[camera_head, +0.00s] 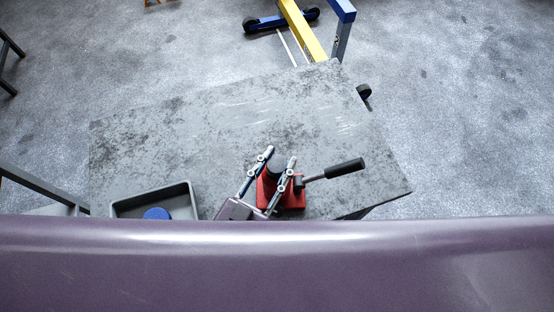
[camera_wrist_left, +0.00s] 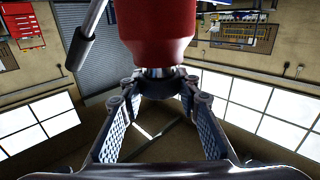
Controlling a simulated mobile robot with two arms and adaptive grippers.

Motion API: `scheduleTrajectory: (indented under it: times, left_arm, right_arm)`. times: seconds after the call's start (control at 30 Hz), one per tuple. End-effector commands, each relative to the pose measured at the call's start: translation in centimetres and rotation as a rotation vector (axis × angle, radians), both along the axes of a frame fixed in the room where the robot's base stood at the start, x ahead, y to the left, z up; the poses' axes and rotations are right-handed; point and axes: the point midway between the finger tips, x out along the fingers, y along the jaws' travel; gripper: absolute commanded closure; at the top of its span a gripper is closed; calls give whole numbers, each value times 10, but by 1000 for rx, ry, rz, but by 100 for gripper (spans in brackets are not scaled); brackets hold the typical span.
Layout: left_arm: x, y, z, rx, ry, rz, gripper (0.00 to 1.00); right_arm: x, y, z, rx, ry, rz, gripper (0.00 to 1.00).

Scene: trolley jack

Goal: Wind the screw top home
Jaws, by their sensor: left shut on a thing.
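A red jack (camera_head: 287,199) stands on the grey table, with a lever ending in a black grip (camera_head: 345,168) pointing right. Its dark round screw top (camera_head: 277,170) sits over the red body. In the left wrist view the red body (camera_wrist_left: 158,30) shows at the top of the picture, with a short shiny screw (camera_wrist_left: 160,72) between it and the black top (camera_wrist_left: 158,88). My left gripper (camera_head: 280,158) is shut on the screw top, one finger on each side. It also shows in the left wrist view (camera_wrist_left: 160,95). My right gripper is not in view.
The table (camera_head: 220,130) is scratched and mostly bare behind and left of the jack. A grey tray (camera_head: 150,193) with a blue round thing (camera_head: 157,214) stands at the front left. A yellow and blue frame (camera_head: 305,30) stands on the floor behind the table.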

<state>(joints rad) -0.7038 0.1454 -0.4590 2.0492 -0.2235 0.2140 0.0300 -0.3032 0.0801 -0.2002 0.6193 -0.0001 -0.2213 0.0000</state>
Motion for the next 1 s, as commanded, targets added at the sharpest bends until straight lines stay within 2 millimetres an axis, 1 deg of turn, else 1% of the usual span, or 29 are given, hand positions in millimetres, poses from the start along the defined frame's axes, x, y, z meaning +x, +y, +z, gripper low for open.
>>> scheduleTrajectory:
  times: [0.03,0.2,0.63,0.67,0.7,0.8,1.0]
  left_arm:
    - [-1,-1,4,6,-2,-27,94]
    - [-1,-1,3,4,-2,-94,94]
    - [-1,0,0,1,1,-117,94]
    - [-1,0,0,1,1,-117,66]
    - [-1,0,0,1,1,-117,62]
    - [-1,0,0,1,1,-116,51]
    - [0,0,0,1,1,-116,51]
  right_arm:
    - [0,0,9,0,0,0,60]
    - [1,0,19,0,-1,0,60]
    - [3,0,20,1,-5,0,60]
    - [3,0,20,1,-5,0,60]
    - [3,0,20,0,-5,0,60]
    - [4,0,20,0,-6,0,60]
    - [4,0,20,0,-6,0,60]
